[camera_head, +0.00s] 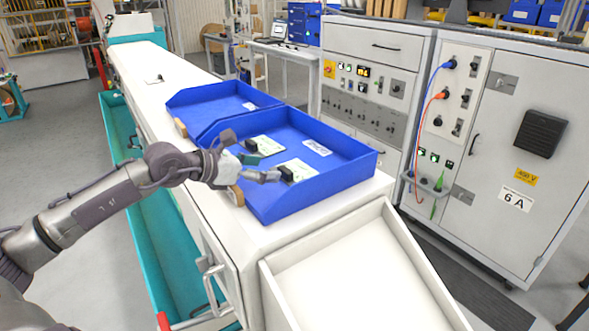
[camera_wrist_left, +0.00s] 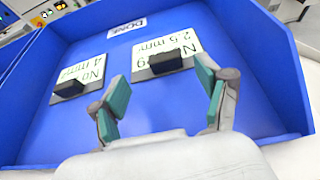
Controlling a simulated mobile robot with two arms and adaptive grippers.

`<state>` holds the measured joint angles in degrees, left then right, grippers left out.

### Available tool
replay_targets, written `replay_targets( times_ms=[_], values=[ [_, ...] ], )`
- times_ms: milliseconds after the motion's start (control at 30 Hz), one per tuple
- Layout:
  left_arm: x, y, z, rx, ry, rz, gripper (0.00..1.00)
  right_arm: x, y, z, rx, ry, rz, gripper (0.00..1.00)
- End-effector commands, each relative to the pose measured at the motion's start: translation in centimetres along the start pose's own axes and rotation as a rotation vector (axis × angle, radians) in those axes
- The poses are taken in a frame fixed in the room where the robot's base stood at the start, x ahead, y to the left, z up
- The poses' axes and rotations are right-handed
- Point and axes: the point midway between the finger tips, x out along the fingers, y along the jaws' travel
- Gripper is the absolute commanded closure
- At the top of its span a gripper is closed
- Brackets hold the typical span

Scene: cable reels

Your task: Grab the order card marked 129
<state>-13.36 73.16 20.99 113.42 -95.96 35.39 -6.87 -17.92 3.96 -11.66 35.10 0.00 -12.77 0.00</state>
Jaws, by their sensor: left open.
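My left gripper (camera_head: 262,167) is open over the left side of the near blue tray (camera_head: 335,178); its teal-padded fingers also show in the left wrist view (camera_wrist_left: 163,96). Two white cards with black grips lie in this tray. The nearer card (camera_head: 302,168) reads about "2.5 mm" upside down in the left wrist view (camera_wrist_left: 183,44). Its black grip (camera_wrist_left: 165,62) lies just beyond the gap between my fingers, apparently untouched. The other card (camera_head: 270,144) reads "No" and "4 mm" and lies to the left in the left wrist view (camera_wrist_left: 90,70). I cannot read 129 on either card.
A label reading "DONE" (camera_wrist_left: 127,26) is on the tray floor. A second blue tray (camera_head: 215,100) stands behind, on the white counter (camera_head: 130,62). A small card (camera_head: 155,79) lies farther back. An empty white bin (camera_head: 350,275) is in front; grey cabinets (camera_head: 500,150) stand right.

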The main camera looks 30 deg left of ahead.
Motion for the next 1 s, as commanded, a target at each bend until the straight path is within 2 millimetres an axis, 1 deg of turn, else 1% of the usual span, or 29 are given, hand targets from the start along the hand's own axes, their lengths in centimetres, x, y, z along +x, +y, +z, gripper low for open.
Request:
replay_targets(
  times_ms=[33, 100, 200, 367, 533, 633, 800, 900, 1000],
  values=[
    [0.3, 0.0, 0.2, 0.002, 0.001, 0.001, 0.24, -0.3, 0.2, -1.1, -0.001, 0.015, 0.003, 0.78],
    [0.7, 0.1, 0.1, 0.002, 0.001, 0.002, 0.24, -0.5, 0.5, -2.1, -0.001, 0.033, 0.007, 0.78],
    [1.0, 0.1, 0.0, 0.002, 0.000, 0.003, 0.24, -0.5, 0.9, -2.9, -0.002, 0.045, 0.010, 0.78],
    [1.4, 0.0, 0.1, 0.000, 0.000, 0.003, 0.24, -0.9, 1.2, -2.4, -0.001, 0.037, 0.014, 0.78],
    [2.5, -0.3, 0.4, 0.002, -0.003, 0.002, 0.24, -2.1, 1.3, -1.3, 0.000, 0.020, 0.015, 0.78],
    [3.5, -0.5, 0.5, -0.003, -0.006, 0.001, 0.24, -3.3, 1.3, -1.0, 0.000, 0.012, 0.015, 0.78],
    [5.4, -0.5, 0.1, -0.004, -0.003, 0.003, 0.24, -4.3, 1.3, -1.0, 0.000, 0.012, 0.016, 0.78],
    [6.0, -0.6, -0.1, -0.001, -0.001, 0.001, 0.24, -4.4, 1.3, -1.1, 0.000, 0.013, 0.016, 0.78],
    [6.3, -0.6, -0.2, 0.001, 0.001, 0.002, 0.24, -4.4, 1.3, -1.2, -0.001, 0.015, 0.016, 0.78]
  ],
)
